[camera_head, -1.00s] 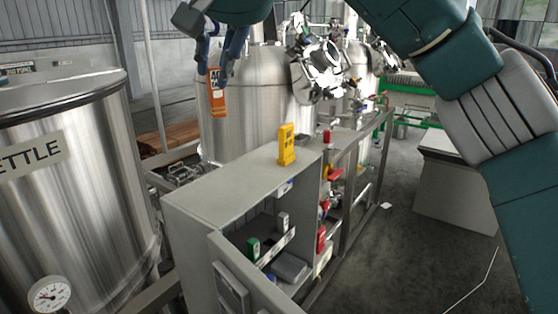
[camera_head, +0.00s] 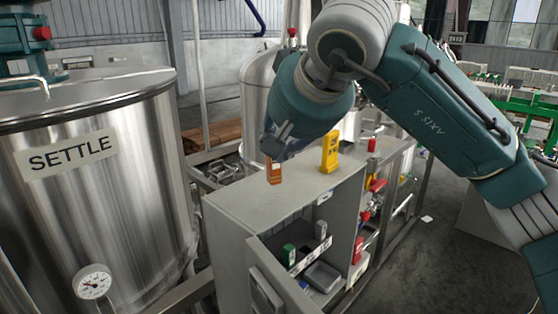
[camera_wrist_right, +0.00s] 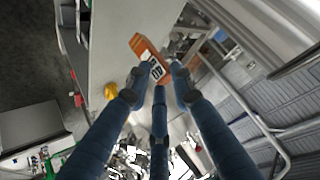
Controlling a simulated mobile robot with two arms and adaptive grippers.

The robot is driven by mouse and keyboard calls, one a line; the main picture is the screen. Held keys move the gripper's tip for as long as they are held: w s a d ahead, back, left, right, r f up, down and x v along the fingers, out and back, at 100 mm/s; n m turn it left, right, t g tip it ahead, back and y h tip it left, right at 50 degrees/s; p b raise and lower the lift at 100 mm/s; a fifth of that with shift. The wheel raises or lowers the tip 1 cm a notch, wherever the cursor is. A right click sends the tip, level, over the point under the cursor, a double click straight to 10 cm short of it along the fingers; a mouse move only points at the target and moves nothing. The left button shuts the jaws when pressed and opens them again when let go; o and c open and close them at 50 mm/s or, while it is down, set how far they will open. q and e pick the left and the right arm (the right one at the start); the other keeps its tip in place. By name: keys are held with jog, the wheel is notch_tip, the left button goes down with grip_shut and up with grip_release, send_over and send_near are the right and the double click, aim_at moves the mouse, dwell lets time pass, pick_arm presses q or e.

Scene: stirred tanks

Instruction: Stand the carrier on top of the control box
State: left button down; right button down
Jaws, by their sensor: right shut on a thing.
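The orange carrier (camera_head: 274,173), with a black-and-white label, is upright at the far left part of the control box's grey top (camera_head: 255,203). My right gripper (camera_head: 272,151) is shut on its upper end, coming from above. In the right wrist view the carrier (camera_wrist_right: 141,46) sits between the blue fingers (camera_wrist_right: 160,72), over or on the pale box top (camera_wrist_right: 115,45). I cannot tell whether its lower end touches the top. My left gripper is not in view.
A yellow block (camera_head: 330,153) stands on the box top, right of the carrier. The box's open front holds a green item (camera_head: 289,251) and other small parts. The SETTLE tank (camera_head: 90,190) is at left. The near part of the box top is clear.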

aim_at(276, 166)
notch_tip(276, 166, down, 3)
jog(key=shift+a+f+p, duration=0.1)
jog(key=shift+f+p, duration=0.05)
jog(key=shift+p, duration=0.2)
jog(key=shift+f, duration=0.3)
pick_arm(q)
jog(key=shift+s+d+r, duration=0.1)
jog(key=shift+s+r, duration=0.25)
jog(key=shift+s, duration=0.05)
pick_arm(e)
jog(key=shift+f, duration=0.15)
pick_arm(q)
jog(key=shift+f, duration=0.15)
pick_arm(e)
jog(key=c, duration=1.5)
grip_release()
jog(key=shift+r, duration=0.3)
pick_arm(q)
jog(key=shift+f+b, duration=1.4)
jog(key=shift+b, duration=0.15)
pick_arm(e)
jog(key=shift+v, duration=5.95)
